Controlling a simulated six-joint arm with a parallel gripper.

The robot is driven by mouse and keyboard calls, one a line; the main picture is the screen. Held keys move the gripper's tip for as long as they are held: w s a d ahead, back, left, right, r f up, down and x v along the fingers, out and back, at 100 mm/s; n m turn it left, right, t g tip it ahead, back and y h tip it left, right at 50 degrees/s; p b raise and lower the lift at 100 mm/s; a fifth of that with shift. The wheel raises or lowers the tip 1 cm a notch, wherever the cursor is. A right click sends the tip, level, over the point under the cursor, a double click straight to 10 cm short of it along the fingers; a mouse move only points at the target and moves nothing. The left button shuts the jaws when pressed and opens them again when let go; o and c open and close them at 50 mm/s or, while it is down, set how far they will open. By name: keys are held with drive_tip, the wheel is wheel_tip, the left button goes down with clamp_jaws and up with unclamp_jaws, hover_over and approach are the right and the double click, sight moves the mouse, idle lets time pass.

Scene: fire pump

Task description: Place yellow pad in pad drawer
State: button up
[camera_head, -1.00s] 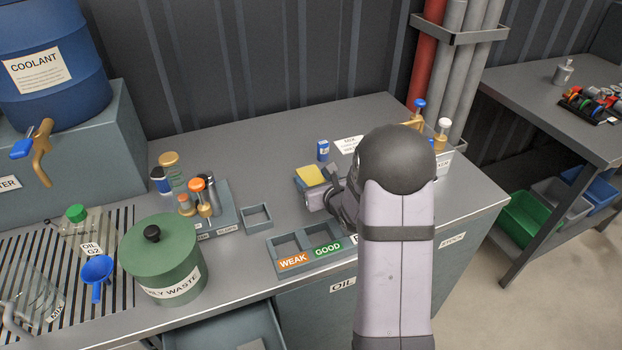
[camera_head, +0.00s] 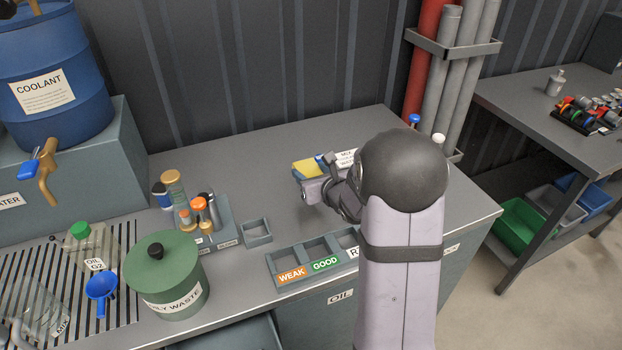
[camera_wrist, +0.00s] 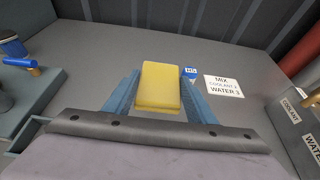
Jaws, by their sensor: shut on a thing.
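The yellow pad (camera_head: 305,168) is a small block between my gripper's fingers, over the back middle of the counter. In the wrist view the pad (camera_wrist: 159,86) sits between the two blue fingers of my gripper (camera_wrist: 158,98), which is shut on it. In the head view my gripper (camera_head: 312,182) is partly hidden by my arm. I cannot tell how far the pad is above the counter. A grey-green open compartment (camera_head: 240,338) shows at the bottom edge, under the counter front. Its label is out of view, so I cannot tell if it is the pad drawer.
The green waste can (camera_head: 165,275), a rack of bottles (camera_head: 215,220), a small empty tray (camera_head: 257,231) and the tray labelled WEAK and GOOD (camera_head: 306,262) stand on the counter.

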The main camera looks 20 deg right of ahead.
sight(312, 173)
drive_tip(key=shift+r+p, duration=0.35)
drive_tip(key=shift+r, duration=0.9)
wheel_tip(312, 173, up, 3)
drive_tip(key=p, duration=0.3)
drive_tip(key=shift+r, duration=0.2)
drive_tip(key=shift+d+f, duration=0.1)
drive_tip(key=shift+f, duration=0.05)
drive_tip(key=s+d+f+m+h+b, duration=0.25)
drive_tip(key=d+f, duration=0.25)
drive_tip(key=d, duration=0.5)
drive_tip(key=shift+w+a+f+n+y+b, duration=0.2)
drive_tip(key=shift+w+f+n+y+b, duration=0.2)
drive_tip(key=shift+f+b, duration=0.25)
drive_tip(key=shift+w+a+f+n+y+b, duration=0.15)
drive_tip(key=shift+w+f+n+y+b, duration=0.3)
drive_tip(key=shift+f, duration=0.35)
drive_tip(key=shift+w+a+f+n+y+b, duration=0.2)
drive_tip(key=shift+w+f+n+y+b, duration=0.2)
drive_tip(key=shift+f+b, duration=0.25)
drive_tip(key=shift+f, duration=0.15)
drive_tip(key=shift+f+b, duration=0.65)
drive_tip(key=shift+f, duration=1.1)
